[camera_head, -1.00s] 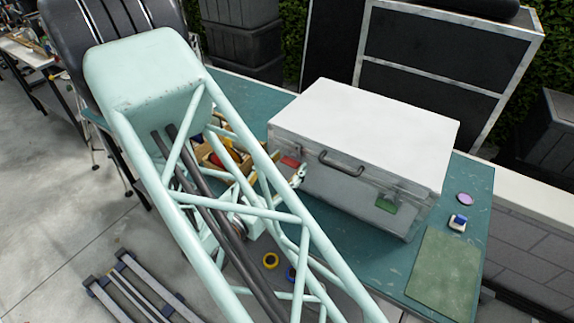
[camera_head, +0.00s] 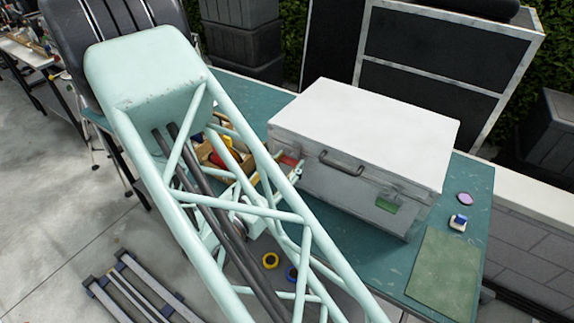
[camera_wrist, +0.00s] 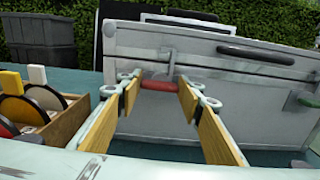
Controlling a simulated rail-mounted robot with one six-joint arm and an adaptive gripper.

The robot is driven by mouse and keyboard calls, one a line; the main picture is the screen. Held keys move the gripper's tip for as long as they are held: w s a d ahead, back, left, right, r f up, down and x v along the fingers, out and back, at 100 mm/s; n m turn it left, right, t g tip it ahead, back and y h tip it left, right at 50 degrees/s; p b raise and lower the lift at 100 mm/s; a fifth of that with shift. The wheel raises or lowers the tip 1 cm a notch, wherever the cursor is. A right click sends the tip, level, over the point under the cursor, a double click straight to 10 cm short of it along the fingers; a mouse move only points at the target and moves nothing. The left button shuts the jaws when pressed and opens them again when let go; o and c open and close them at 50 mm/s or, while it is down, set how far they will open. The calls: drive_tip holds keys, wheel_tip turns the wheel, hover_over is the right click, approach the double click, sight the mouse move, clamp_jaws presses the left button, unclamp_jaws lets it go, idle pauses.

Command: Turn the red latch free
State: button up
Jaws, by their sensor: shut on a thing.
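The red latch (camera_wrist: 158,85) is on the front of a grey case (camera_wrist: 222,75) with a white lid. It lies across between my fingertips in the wrist view, below a metal catch. My gripper (camera_wrist: 159,92) is shut on the latch, with a pale wood-coloured pad on each finger. In the head view the red latch (camera_head: 289,161) shows at the left of the case front, partly hidden by my gripper (camera_head: 296,173). A green latch (camera_head: 386,206) is on the right of the same front.
A dark handle (camera_head: 341,164) juts from the case front between the latches. A wooden box (camera_wrist: 65,122) with coloured discs stands left of my gripper. A green mat (camera_head: 446,272), a blue-and-white item (camera_head: 458,222) and a purple disc (camera_head: 464,199) lie right of the case.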

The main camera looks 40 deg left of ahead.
drive_tip(key=shift+f+m+b, duration=0.1)
drive_tip(key=shift+m+b, duration=0.3)
drive_tip(key=shift+b, duration=0.2)
drive_tip(key=m+b, duration=0.4)
drive_tip(key=b, duration=0.1)
drive_tip(key=shift+d+f, duration=0.1)
drive_tip(key=m+b, duration=0.5)
drive_tip(key=b, duration=0.1)
drive_tip(key=m+b, duration=0.1)
drive_tip(key=m, duration=0.2)
drive_tip(key=shift+d, duration=0.1)
drive_tip(key=shift+m, duration=2.4)
drive_tip(key=o, duration=0.9)
